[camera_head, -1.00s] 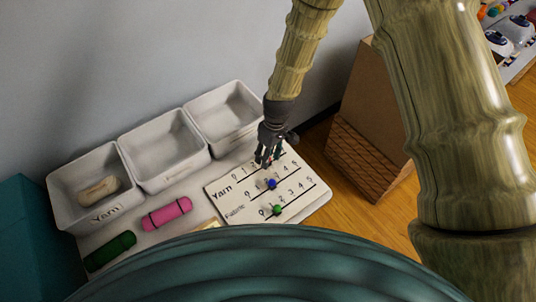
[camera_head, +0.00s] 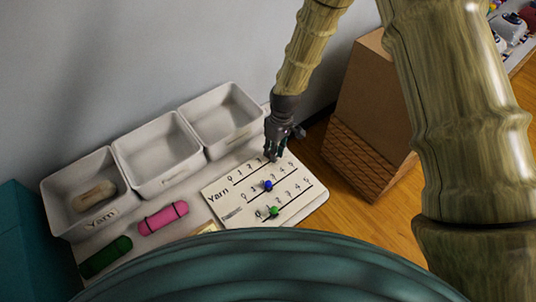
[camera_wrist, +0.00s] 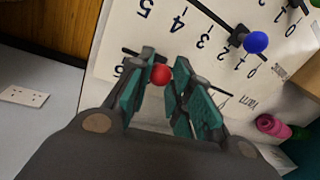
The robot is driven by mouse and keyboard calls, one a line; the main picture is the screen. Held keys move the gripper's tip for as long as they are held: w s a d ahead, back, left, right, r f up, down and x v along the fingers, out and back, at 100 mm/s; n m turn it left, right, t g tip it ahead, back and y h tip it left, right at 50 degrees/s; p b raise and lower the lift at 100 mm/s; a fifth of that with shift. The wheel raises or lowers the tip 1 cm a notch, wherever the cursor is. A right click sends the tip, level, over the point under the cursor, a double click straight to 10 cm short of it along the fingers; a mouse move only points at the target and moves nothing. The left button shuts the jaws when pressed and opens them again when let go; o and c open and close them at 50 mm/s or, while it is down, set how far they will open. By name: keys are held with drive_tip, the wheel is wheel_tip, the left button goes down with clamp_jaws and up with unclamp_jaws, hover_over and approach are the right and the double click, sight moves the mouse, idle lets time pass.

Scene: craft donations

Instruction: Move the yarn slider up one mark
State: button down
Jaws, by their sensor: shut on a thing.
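The board (camera_head: 309,203) with three number scales lies on the white table. My gripper (camera_head: 274,156) points down at its top row, the Yarn row. In the wrist view my gripper (camera_wrist: 163,98) is shut on the red knob (camera_wrist: 160,75) of the yarn slider, with a teal finger on each side. The fingers hide the knob in the head view. They also cover most of the Yarn numbers, so I cannot tell which mark the knob is at. A 5 shows beside the left finger.
The blue knob (camera_head: 268,186) and green knob (camera_head: 273,211) sit on the lower rows, close by. Three white bins (camera_head: 157,153) stand behind; the left one holds a beige roll (camera_head: 95,194). A pink roll (camera_head: 163,217) and green roll (camera_head: 106,257) lie in front. A brown box (camera_head: 367,110) stands right.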

drive_tip(key=c, duration=1.3)
unclamp_jaws()
drive_tip(key=r, duration=0.4)
drive_tip(key=w+d+r, duration=0.1)
drive_tip(key=r, duration=0.6)
drive_tip(key=shift+w+d+r, duration=0.2)
drive_tip(key=shift+w+r, duration=0.1)
drive_tip(key=shift+r, duration=0.1)
drive_tip(key=shift+r, duration=0.1)
